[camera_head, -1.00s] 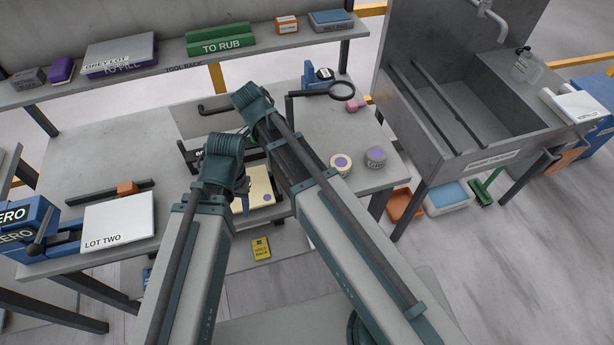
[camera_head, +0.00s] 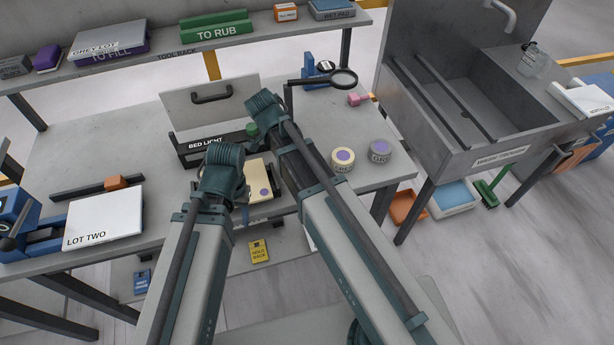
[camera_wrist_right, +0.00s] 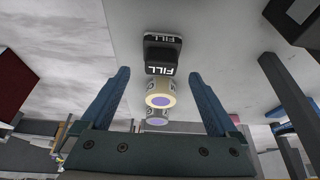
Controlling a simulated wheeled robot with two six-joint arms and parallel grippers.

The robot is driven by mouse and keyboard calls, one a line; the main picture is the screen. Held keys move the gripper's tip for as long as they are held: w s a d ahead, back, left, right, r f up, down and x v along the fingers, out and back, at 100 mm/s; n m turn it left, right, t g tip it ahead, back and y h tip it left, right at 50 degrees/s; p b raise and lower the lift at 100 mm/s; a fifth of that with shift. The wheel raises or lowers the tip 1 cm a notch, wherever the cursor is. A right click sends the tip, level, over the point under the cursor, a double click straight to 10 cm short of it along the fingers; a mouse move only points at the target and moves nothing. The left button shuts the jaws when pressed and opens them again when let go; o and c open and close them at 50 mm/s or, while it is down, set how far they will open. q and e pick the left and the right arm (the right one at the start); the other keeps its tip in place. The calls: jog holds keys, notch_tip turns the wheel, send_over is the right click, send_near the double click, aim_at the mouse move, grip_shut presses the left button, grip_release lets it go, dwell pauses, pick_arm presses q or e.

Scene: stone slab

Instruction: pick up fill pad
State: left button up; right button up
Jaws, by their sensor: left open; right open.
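The fill pad (camera_wrist_right: 162,55) is a black block with white FILL lettering. In the right wrist view it lies on the grey bench beyond my right fingertips, roughly centred between them and not gripped. I cannot make it out in the head view, where my right forearm covers part of the bench. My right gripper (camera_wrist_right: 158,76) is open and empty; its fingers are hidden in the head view.
A cream tin (camera_head: 342,160) and a grey tin (camera_head: 380,151) stand right of my right forearm. A magnifier (camera_head: 343,79) and a BED LIGHT box (camera_head: 206,142) are behind. The tool rack (camera_head: 178,58) overhangs the back.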

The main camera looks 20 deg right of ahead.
jog(key=b+x, duration=0.4)
jog(key=x, duration=0.1)
jog(key=shift+d+f+b, duration=0.1)
jog(key=shift+f+b, duration=0.05)
jog(key=shift+b, duration=0.2)
grip_shut()
dwell(0.4)
jog(key=shift+w+r, duration=0.1)
jog(key=shift+r, duration=0.15)
